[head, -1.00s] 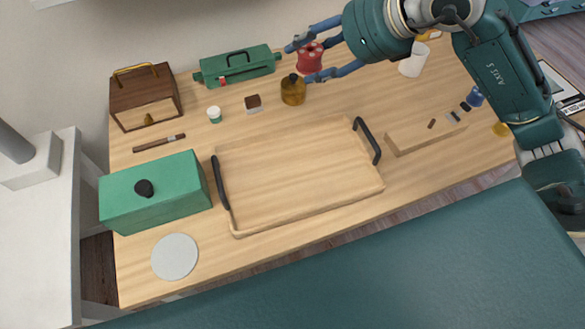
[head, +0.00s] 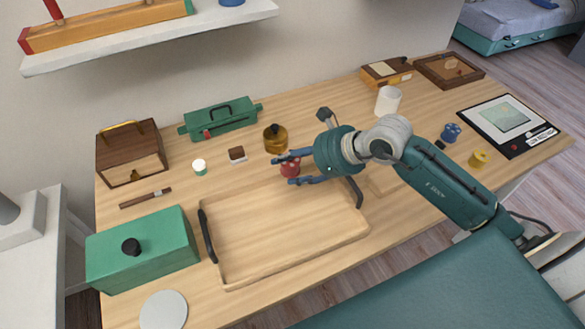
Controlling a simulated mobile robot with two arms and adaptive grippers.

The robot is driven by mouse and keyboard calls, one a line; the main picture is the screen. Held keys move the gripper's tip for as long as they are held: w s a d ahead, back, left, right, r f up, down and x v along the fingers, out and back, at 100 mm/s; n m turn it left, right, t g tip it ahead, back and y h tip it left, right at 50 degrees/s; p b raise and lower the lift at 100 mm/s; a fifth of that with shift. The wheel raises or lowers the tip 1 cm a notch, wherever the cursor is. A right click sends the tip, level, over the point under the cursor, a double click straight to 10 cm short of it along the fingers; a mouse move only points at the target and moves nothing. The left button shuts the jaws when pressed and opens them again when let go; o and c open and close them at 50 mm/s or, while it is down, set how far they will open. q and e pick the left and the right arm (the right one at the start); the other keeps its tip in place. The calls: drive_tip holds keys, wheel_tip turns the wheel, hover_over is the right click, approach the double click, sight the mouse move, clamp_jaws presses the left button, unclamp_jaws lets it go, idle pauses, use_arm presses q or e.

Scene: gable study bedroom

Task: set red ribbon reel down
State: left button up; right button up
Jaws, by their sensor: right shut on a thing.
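The red ribbon reel (head: 290,168) is between the blue fingers of my right gripper (head: 285,171), which is shut on it. The reel appears over the far edge of the wooden tray (head: 270,270), towards its right end. I cannot tell whether it touches the surface below. The fingers cover part of the reel. The tray has two dark handles, and my right arm comes in from the right, passing over its right handle. My left gripper is not in view.
An amber jar (head: 275,140) stands just behind the reel. A white cup (head: 388,101) stands at the back right. The visible tray floor is empty.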

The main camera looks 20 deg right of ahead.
sight(298, 172)
wheel_tip(298, 172, down, 2)
drive_tip(key=shift+f, duration=0.15)
drive_tip(key=shift+f+b, duration=0.35)
drive_tip(key=shift+f, duration=0.05)
drive_tip(key=o, duration=1.2)
drive_tip(key=shift+c, duration=0.2)
